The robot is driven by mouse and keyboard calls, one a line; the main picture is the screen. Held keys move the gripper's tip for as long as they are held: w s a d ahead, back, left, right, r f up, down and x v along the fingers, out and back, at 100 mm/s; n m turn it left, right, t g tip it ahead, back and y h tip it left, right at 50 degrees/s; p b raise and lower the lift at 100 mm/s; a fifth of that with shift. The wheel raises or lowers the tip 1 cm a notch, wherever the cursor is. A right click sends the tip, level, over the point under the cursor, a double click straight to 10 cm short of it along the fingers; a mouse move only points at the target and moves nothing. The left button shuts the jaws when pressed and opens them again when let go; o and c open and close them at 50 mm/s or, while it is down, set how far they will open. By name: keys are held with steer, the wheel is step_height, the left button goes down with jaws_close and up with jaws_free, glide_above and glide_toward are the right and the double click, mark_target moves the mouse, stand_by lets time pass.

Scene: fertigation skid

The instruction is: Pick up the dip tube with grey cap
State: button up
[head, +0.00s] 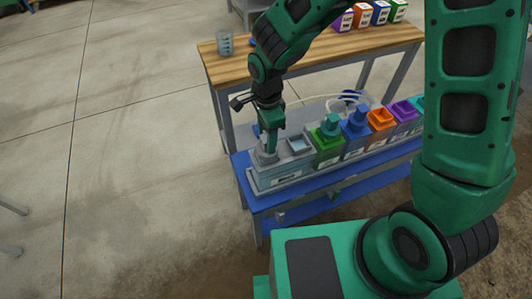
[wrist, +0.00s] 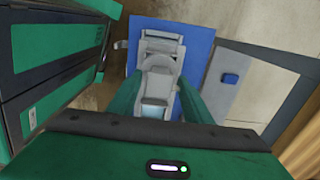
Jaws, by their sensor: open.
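The dip tube's grey cap (head: 265,157) sits on the left end of the grey tank (head: 284,172) at the left of the row. Its tube is hidden. My gripper (head: 272,152) points down at the cap, its fingers open. In the wrist view the green fingers of my gripper (wrist: 157,98) stand apart on either side of the grey cap (wrist: 159,63). I cannot tell whether they touch it. The tank's square opening (head: 300,143) lies to the right of the cap.
Green (head: 327,141), blue (head: 356,123), orange (head: 381,119) and purple (head: 405,111) tanks continue the row on the blue bench (head: 262,200). Behind is a wooden table (head: 345,48) with a clear beaker (head: 225,42) and several small labelled containers.

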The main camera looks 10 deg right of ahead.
steer(key=shift+f, duration=0.7)
steer(key=shift+c, duration=0.3)
jaws_close()
steer(key=shift+r, duration=0.1)
